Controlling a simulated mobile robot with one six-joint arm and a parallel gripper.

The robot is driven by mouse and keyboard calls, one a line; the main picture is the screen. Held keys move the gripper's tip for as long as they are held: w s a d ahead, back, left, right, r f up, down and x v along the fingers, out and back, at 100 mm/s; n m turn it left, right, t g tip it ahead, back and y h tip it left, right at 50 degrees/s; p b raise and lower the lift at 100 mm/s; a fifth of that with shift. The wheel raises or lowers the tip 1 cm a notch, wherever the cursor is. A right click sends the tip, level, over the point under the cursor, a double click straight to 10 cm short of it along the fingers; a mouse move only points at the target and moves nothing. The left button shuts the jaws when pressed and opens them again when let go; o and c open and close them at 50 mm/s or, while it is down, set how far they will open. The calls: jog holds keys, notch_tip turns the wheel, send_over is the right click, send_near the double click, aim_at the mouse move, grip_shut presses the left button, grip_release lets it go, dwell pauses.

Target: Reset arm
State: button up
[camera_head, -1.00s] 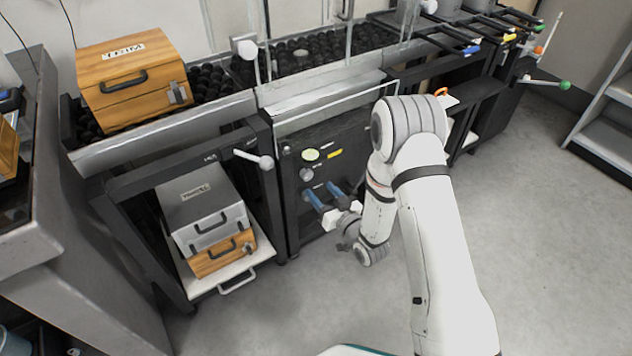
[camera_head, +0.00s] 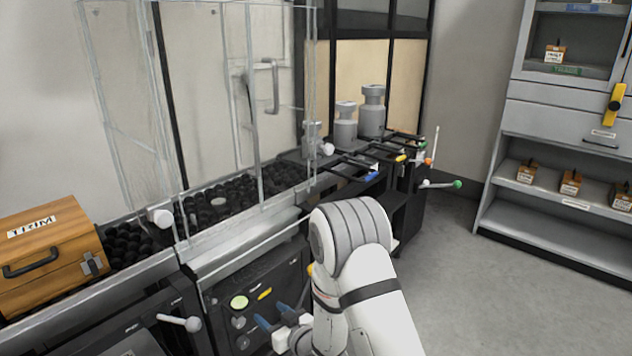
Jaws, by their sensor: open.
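My gripper (camera_head: 272,315) is low in the head view, in front of the dark control panel (camera_head: 262,297) of the weighing table. Its two blue fingers stand apart, with nothing visible between them. My white arm (camera_head: 378,310) rises from the bottom edge and bends at a grey-ringed joint, which hides part of the table front behind it. The lower part of the gripper and wrist is cut off by the frame's bottom edge.
A wooden TRIM box (camera_head: 48,250) sits on the rollers at left. A glass enclosure (camera_head: 205,110) stands on the table. Grey metal weights (camera_head: 372,112) stand farther back. Shelves (camera_head: 545,215) with small wooden boxes are at right. The floor (camera_head: 448,290) between is clear.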

jog(key=s+d+r+m+g+h+p, duration=0.15)
jog(key=d+r+h+p, duration=0.25)
jog(key=d+r+p, duration=0.7)
jog(key=s+d+r+m+g+h+p, duration=0.1)
jog(key=d+r+m+h+p, duration=0.35)
jog(key=r, duration=1.35)
jog(key=s+d+r+g+h+p, duration=0.1)
jog(key=s+d+r+g+p, duration=0.2)
jog(key=s+r, duration=0.7)
jog(key=s+d+r+m+g+h+p, duration=0.1)
jog(key=s+d+r+g+p, duration=0.2)
jog(key=s+d+r+p, duration=0.5)
jog(key=s+r, duration=0.2)
jog(key=s, duration=0.3)
jog(key=shift+s+d+r+m+g, duration=0.3)
jog(key=shift+s+g, duration=0.05)
jog(key=shift+s, duration=0.05)
jog(key=shift+h, duration=0.25)
